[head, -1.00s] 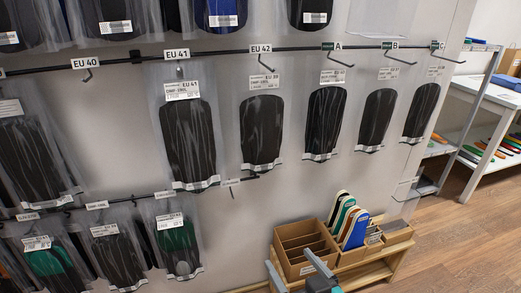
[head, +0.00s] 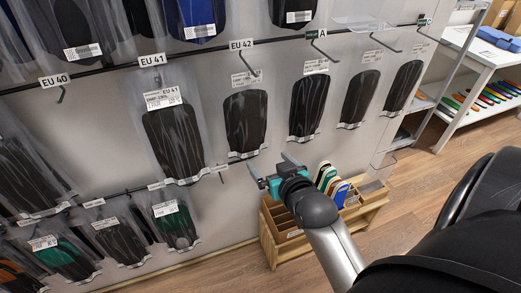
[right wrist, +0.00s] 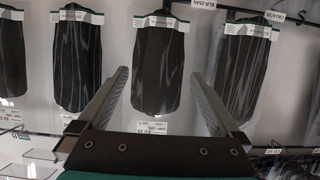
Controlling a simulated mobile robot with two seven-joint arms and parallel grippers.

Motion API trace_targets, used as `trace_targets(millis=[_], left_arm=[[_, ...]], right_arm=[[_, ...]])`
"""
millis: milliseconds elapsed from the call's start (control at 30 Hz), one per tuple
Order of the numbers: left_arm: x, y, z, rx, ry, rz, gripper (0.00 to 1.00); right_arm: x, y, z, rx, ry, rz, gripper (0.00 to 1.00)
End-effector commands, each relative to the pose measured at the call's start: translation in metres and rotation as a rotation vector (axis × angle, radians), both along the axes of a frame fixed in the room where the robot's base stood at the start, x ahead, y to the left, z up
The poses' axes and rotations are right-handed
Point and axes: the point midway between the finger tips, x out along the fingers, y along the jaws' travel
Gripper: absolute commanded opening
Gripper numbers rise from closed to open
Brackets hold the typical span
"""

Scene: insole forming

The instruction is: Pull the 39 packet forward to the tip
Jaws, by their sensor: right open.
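A row of dark insoles in clear packets hangs on the upper rail. The packet below the EU 42 sign (head: 246,120) holds a black insole and has a white label that seems to read EU 39, though the print is small. A similar packet (head: 309,108) hangs to its right under hook A. My right gripper (head: 270,166) is open and empty, below and in front of these packets. In the right wrist view, which is upside down to the wall, a dark packet (right wrist: 159,75) appears between the spread fingers (right wrist: 157,92). My left gripper is not in view.
The EU 41 packet (head: 173,143) hangs close to the left, and more packets hang right. A lower rail (head: 123,194) carries other packets. A wooden organizer (head: 268,238) with upright insoles stands below right. A white shelf table (head: 490,95) is far right.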

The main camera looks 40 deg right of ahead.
Motion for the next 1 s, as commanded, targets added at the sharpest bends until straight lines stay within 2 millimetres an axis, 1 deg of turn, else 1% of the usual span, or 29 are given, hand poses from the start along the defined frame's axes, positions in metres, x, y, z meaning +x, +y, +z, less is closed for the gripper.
trace_targets(millis=[333, 467, 567, 667, 1000], left_arm=[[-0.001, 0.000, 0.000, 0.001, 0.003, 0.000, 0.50], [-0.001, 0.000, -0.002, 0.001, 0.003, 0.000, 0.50], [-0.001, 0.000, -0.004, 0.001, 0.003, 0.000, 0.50], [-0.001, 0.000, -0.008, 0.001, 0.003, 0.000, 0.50], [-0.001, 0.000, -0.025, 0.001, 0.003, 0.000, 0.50]], right_arm=[[0.000, -0.001, 0.000, 0.000, 0.001, -0.002, 1.00], [0.005, -0.002, -0.002, 0.000, 0.001, -0.001, 1.00], [0.014, -0.004, -0.006, 0.000, 0.000, -0.001, 1.00], [0.027, -0.007, -0.012, -0.001, -0.001, -0.001, 1.00], [0.080, -0.020, -0.035, 0.000, 0.000, -0.001, 1.00]])
